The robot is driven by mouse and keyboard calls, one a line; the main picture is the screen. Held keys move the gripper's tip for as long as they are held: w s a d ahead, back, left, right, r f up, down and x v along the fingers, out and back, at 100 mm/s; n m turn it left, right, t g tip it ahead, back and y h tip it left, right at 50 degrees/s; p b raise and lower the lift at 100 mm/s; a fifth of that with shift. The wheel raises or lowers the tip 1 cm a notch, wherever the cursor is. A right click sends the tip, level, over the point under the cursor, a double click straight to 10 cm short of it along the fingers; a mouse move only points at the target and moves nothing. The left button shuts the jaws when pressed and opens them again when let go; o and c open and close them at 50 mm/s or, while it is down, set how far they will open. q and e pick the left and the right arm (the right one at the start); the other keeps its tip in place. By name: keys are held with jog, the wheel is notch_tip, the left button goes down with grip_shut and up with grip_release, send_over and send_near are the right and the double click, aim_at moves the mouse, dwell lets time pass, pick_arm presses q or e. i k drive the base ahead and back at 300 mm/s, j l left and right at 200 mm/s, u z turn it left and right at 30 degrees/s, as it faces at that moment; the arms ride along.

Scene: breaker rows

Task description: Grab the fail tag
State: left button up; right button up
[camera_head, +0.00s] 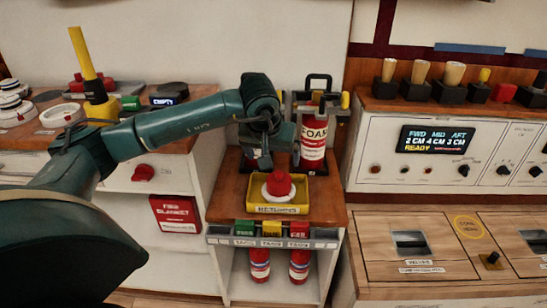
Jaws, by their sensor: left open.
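A red tag (299,229), which looks like the fail tag, stands at the right end of a short row on the front edge of the small wooden-topped stand. A yellow tag (271,229) and a green tag (244,228) are beside it to the left. My left gripper (268,158) is open and points down over the back of the stand, above and behind the tags, apart from them. Its fingers are dark and partly hard to make out. My right gripper is not in view.
A yellow returns tray (302,206) holding a red-topped white object (278,187) sits between my left gripper and the tags. A red foam extinguisher (314,140) stands behind. A control console (440,180) is at right. Red cylinders (260,265) stand below the tags.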

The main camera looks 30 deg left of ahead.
aim_at(299, 230)
jog(key=k+l, duration=0.25)
jog(key=k, duration=0.25)
jog(key=k+l, duration=0.25)
jog(key=k, duration=0.2)
